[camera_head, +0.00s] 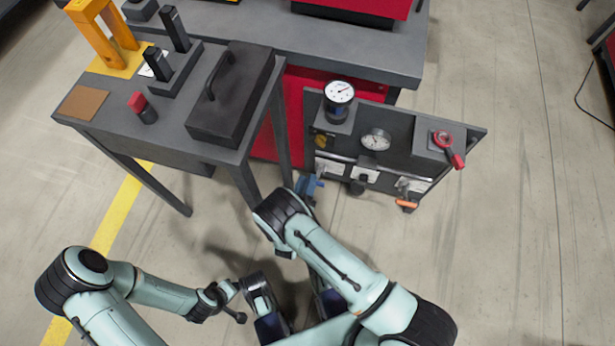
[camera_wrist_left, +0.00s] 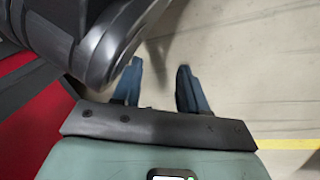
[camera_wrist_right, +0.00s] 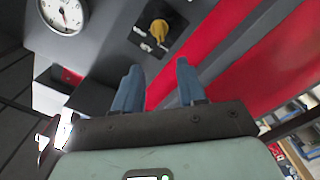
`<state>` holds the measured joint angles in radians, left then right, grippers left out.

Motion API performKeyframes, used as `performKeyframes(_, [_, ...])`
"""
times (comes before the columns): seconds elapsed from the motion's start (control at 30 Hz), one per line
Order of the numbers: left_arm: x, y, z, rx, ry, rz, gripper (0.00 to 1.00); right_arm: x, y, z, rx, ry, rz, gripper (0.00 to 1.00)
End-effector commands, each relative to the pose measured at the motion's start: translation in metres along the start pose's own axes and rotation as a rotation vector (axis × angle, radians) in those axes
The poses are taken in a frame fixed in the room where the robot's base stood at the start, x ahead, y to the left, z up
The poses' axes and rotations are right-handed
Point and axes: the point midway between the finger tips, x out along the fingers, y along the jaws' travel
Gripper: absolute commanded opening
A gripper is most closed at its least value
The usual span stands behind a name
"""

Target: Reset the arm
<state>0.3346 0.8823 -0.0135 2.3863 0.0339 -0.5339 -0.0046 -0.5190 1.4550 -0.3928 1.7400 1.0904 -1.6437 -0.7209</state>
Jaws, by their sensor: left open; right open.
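My right gripper (camera_head: 312,187) is at the end of the right arm, just below the lower left of the grey gauge panel (camera_head: 400,150). In the right wrist view its two blue fingers (camera_wrist_right: 158,70) stand apart with nothing between them. My left gripper (camera_wrist_left: 159,76) shows in the left wrist view with its blue fingers apart and empty above bare floor. A dark rounded arm link of mine is close beside it. In the head view the left arm is folded low at the left, and its gripper is hard to make out.
A grey table (camera_head: 180,145) carries a black handled block (camera_head: 225,105), a red-topped knob (camera_head: 142,108) and an orange frame (camera_head: 92,30). A red-fronted bench (camera_head: 345,42) stands behind. The panel holds dial gauges (camera_head: 376,140) and a red clamp (camera_head: 449,148).

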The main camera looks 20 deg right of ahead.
Motion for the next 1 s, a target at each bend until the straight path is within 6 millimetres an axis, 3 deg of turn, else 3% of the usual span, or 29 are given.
performKeyframes(0.43, [0.0,0.0,0.0,-0.001,-0.001,0.0,0.43,0.001,0.0,0.0,0.0,-0.001,-0.001,0.4])
performKeyframes(0.57, [-0.011,0.002,0.003,-0.001,-0.008,0.002,0.43,0.004,0.008,0.008,0.01,-0.047,-0.041,0.4])
performKeyframes(0.67, [-0.039,0.01,0.009,-0.002,-0.023,0.008,0.43,0.006,0.028,0.026,0.05,-0.169,-0.144,0.4])
performKeyframes(0.77, [-0.08,0.021,0.019,0.003,-0.05,0.018,0.43,-0.004,0.053,0.048,0.129,-0.365,-0.307,0.4])
performKeyframes(0.9, [-0.133,0.038,0.039,0.023,-0.112,0.032,0.43,-0.053,0.086,0.067,0.277,-0.691,-0.557,0.4])
performKeyframes(1.0, [-0.167,0.049,0.051,0.036,-0.157,0.039,0.43,-0.102,0.115,0.063,0.377,-0.928,-0.721,0.4])
